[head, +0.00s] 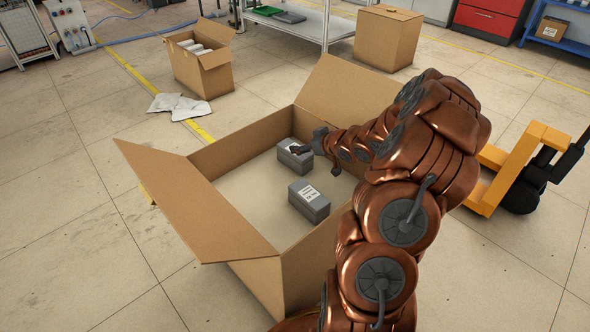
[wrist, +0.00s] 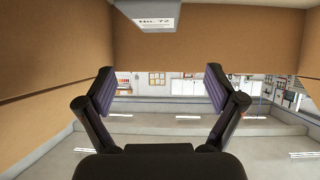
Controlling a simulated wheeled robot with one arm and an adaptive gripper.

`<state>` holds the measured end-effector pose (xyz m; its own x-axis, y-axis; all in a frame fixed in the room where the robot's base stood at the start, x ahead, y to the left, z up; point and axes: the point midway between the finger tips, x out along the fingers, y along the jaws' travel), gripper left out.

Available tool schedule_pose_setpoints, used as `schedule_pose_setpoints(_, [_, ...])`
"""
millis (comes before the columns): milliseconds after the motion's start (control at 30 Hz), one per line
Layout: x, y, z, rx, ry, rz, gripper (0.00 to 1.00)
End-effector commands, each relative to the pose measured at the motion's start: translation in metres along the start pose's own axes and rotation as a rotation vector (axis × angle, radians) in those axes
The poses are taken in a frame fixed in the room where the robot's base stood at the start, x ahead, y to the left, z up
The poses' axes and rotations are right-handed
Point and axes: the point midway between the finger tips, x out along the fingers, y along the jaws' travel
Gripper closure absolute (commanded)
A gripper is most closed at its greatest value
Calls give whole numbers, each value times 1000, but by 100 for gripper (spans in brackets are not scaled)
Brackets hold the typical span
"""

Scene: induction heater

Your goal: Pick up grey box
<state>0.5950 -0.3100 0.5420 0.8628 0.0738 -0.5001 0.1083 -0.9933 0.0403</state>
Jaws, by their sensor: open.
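Two grey boxes with white labels are inside the large open cardboard box (head: 222,215) in the head view. The farther grey box (head: 291,163) is right by my gripper (head: 302,149), whose dark fingers overlap its top right part. The nearer grey box (head: 310,205) stands apart, closer to the front. In the wrist view my gripper (wrist: 160,78) is open, with nothing between its fingers. A grey box with a label (wrist: 147,15) is cut off by the top edge there, above the fingertips. Whether the fingers touch a box, I cannot tell.
The cardboard box's raised flaps and walls surround the grey boxes. A smaller open carton (head: 203,72) and a closed carton (head: 387,38) stand behind. A yellow pallet truck (head: 520,160) is at the right.

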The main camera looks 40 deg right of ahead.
Motion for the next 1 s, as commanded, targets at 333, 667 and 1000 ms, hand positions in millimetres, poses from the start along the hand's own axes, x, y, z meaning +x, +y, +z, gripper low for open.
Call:
schedule_pose_setpoints(333, [16,5,34,21,77,-48,7])
schedule_pose_setpoints(667, [39,5,33,21,75,-46,7])
schedule_pose_setpoints(1000, [74,4,34,21,76,-48,7])
